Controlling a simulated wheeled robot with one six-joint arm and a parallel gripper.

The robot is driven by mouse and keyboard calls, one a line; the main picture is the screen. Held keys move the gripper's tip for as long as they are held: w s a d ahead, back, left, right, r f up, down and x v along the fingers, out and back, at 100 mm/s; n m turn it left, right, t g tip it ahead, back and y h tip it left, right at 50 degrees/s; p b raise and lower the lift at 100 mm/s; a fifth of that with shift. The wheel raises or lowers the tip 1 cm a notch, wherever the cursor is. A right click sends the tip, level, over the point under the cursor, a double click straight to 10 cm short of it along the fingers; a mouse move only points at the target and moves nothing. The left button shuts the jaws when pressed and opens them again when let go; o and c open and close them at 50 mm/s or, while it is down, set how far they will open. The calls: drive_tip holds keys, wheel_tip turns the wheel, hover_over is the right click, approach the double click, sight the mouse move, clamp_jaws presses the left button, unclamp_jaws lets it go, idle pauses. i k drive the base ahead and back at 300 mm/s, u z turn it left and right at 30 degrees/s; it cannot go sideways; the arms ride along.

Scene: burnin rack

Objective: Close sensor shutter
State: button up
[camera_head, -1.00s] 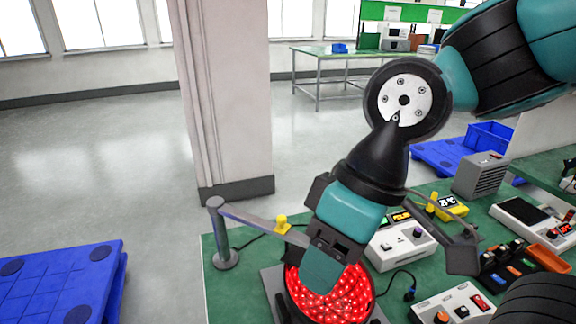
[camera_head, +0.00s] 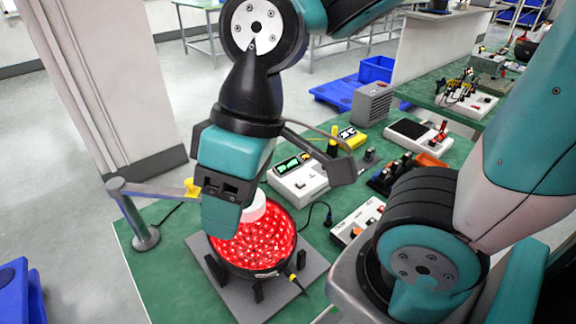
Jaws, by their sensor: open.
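My gripper (camera_head: 221,218) points down over a round black-rimmed bowl lit with red lights (camera_head: 262,248). Its teal body covers the bowl's upper left, and the fingertips do not show clearly. A small white round piece (camera_head: 256,207) shows just right of the gripper, partly hidden by it. Left of the gripper, a grey post (camera_head: 143,238) carries a grey swing arm (camera_head: 155,190). A yellow knob (camera_head: 190,187) sits near the arm's visible end. The arm passes behind the gripper, so I cannot tell whether they touch. I cannot tell which part is the sensor shutter.
The bowl stands on a grey plate (camera_head: 202,254) on the green bench (camera_head: 150,285). A white box with a display (camera_head: 297,180), a cable and a white control box (camera_head: 357,221) stand to the right. A pillar (camera_head: 112,80) rises at the back left.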

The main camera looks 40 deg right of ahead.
sight(193, 192)
drive_tip(key=k, duration=1)
drive_tip(key=u, duration=1.75)
drive_tip(key=i, duration=0.9)
drive_tip(key=z, duration=1.85)
drive_tip(key=i, duration=0.5)
